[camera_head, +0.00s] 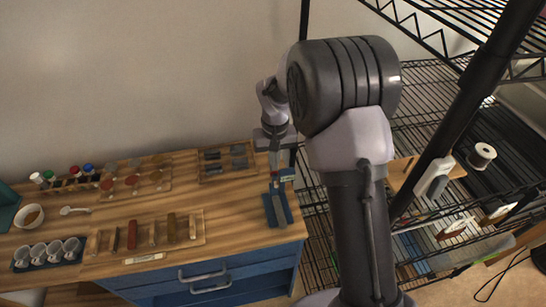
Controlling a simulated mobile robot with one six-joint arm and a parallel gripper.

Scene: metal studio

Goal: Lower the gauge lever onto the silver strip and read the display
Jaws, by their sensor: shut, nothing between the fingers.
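The gauge (273,184) stands on the right end of the wooden bench top, with a blue base (268,212) reaching toward the front edge. A grey strip-like piece (279,210) lies along that base; I take it to be the silver strip. My gripper (274,152) is shut and empty, pointing down at the upper part of the gauge. I cannot tell whether it touches the lever. The lever is too small and too covered by my gripper to make out. The display cannot be read in this view.
A tray of dark bars (225,162) lies left of the gauge. A wooden rack with coloured bars (150,232), several cups (48,253), a bowl (28,216) and a spoon (75,210) are further left. A black wire shelf (440,110) stands close on the right.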

